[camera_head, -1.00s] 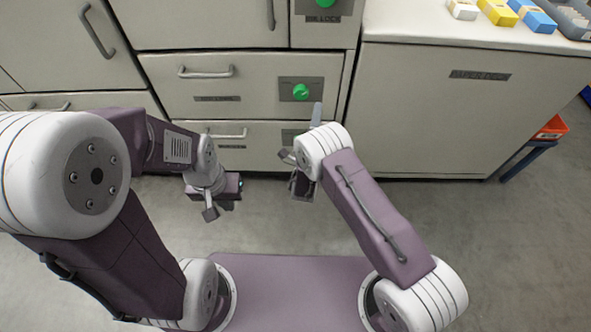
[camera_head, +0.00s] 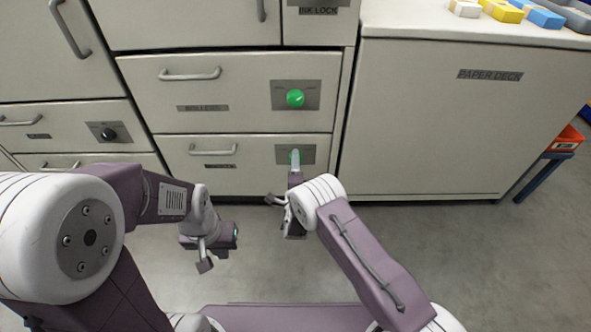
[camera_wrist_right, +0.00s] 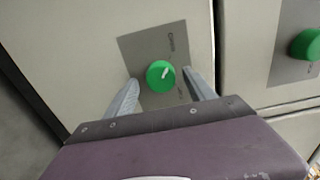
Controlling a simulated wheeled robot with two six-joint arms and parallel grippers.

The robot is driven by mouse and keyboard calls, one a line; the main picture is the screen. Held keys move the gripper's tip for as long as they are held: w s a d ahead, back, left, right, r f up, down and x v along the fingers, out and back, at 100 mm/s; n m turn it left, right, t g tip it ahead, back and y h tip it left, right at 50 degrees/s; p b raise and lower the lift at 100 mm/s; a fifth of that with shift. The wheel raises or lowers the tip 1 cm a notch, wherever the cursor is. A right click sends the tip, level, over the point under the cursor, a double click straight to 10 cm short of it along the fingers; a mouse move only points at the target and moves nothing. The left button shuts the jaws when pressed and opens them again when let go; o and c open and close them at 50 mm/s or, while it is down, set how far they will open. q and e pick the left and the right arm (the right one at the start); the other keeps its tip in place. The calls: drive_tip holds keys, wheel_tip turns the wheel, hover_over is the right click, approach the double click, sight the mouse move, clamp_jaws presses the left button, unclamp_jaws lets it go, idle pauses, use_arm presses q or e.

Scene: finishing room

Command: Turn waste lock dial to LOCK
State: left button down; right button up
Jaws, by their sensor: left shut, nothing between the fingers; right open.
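A green dial (camera_head: 295,157) sits on a grey plate on the lower drawer, partly hidden behind my right gripper (camera_head: 284,183). In the right wrist view this green dial (camera_wrist_right: 160,76) shows a pale pointer mark towards the upper right. The plate's lettering is too small to read. My right gripper is open, its fingers appearing on either side of the dial; I cannot tell whether they touch it. My left gripper (camera_head: 206,264) is shut and empty, in front of the drawers at the left.
Another green dial (camera_head: 295,98) is on the drawer above, and a black dial (camera_head: 108,134) is on a drawer to the left. Drawer handles (camera_head: 190,75) stick out. A cabinet marked PAPER DECK (camera_head: 430,120) stands at the right. Grey floor is open in front.

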drive_tip(key=shift+w, duration=0.3)
drive_tip(key=c, duration=1.4)
drive_tip(key=shift+o, duration=0.2)
drive_tip(key=m+p, duration=0.5)
drive_tip(key=m, duration=1.4)
drive_tip(key=shift+m, duration=0.6)
